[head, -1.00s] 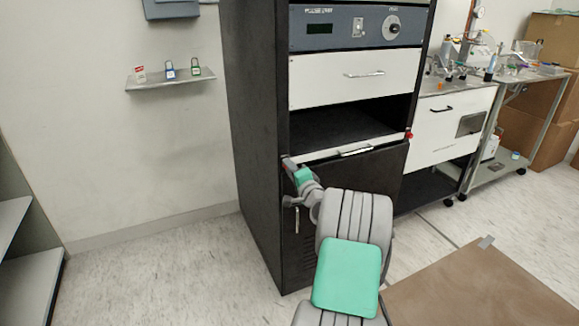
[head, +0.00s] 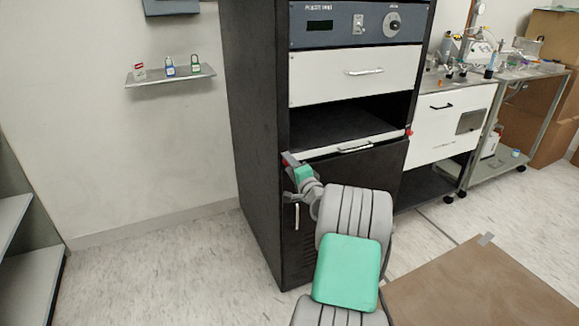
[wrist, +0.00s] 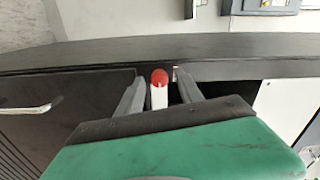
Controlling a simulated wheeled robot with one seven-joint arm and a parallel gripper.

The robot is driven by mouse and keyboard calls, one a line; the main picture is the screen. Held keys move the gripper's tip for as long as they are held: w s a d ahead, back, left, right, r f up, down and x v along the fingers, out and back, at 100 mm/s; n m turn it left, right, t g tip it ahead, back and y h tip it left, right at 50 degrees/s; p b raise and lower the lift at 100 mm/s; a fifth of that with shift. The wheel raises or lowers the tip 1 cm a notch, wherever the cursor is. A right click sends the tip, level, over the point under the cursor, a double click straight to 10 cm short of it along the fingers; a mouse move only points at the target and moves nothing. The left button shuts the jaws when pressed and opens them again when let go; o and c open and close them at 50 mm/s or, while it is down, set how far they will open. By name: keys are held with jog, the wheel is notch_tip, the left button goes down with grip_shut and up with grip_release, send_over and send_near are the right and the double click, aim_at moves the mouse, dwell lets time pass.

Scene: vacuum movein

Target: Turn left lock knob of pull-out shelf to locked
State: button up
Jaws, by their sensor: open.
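The pull-out shelf (head: 352,147) shows in the head view as a white-edged slab with a handle, in the black cabinet below the white drawer. Its left lock knob shows in the wrist view as a red round cap (wrist: 160,77) with a white part below it. A bit of red at the shelf's left end shows in the head view (head: 285,163). My gripper (wrist: 157,92) is open, with one finger on each side of the knob; I cannot tell whether either touches it. The right lock knob (head: 409,132) is red, at the shelf's right end.
The black cabinet (head: 255,150) stands close in front of my arm. Its lower door has a vertical handle (head: 297,216). A wall ledge (head: 170,78) with several padlocks is at left. A brown board (head: 480,285) lies at lower right. Floor at left is clear.

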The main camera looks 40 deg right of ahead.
jog(key=shift+f, duration=0.1)
jog(key=n+b, duration=0.1)
jog(key=n, duration=0.1)
jog(key=n+b, duration=0.1)
jog(key=b, duration=0.1)
jog(key=shift+f+n, duration=0.3)
jog(key=shift+n, duration=0.1)
jog(key=s+a+n+b, duration=0.25)
jog(key=s+n, duration=0.55)
jog(key=n, duration=0.6)
jog(key=w+a+r+n+g+y+p, duration=0.1)
jog(key=w+a+r+g+y+p, duration=0.15)
jog(key=a+r+p, duration=0.4)
jog(key=w+a+r+n+g+y+p, duration=0.1)
jog(key=w+a+r+n+y+p, duration=0.15)
jog(key=a, duration=0.65)
jog(key=s+a+r+g+p, duration=0.2)
jog(key=s+a+r+p, duration=0.1)
jog(key=a+p, duration=0.3)
jog(key=s+a+r+g+p, duration=0.3)
jog(key=a+p, duration=0.2)
jog(key=a, duration=0.4)
jog(key=shift+a+r+y+p, duration=0.15)
jog(key=shift+r+y+p, duration=0.2)
jog(key=shift+r+y, duration=0.05)
jog(key=shift+s, duration=0.1)
